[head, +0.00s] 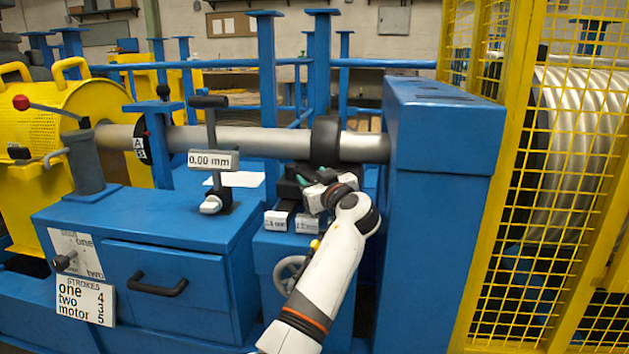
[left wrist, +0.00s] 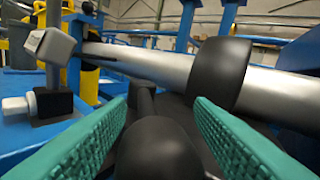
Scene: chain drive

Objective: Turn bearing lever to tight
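A black lever with a rounded knob (left wrist: 158,150) shows between my finger pads in the left wrist view. It runs away toward the black bearing collar (left wrist: 218,72) around the grey shaft. The collar also shows in the head view (head: 325,141). I cannot read a tight mark for the lever. My left gripper (head: 300,183) is just below the collar, and my arm partly hides that area. Its teal pads (left wrist: 160,122) are apart, one on each side of the knob; I cannot tell whether they touch it. My right gripper is not in view.
A gauge reading 0.00 mm (head: 212,160) stands left of the collar. Small labelled blocks (head: 276,220) sit in front of the gripper. A handwheel (head: 290,272) is beside my arm. A blue housing (head: 445,120) and yellow mesh guard (head: 535,200) close off the right.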

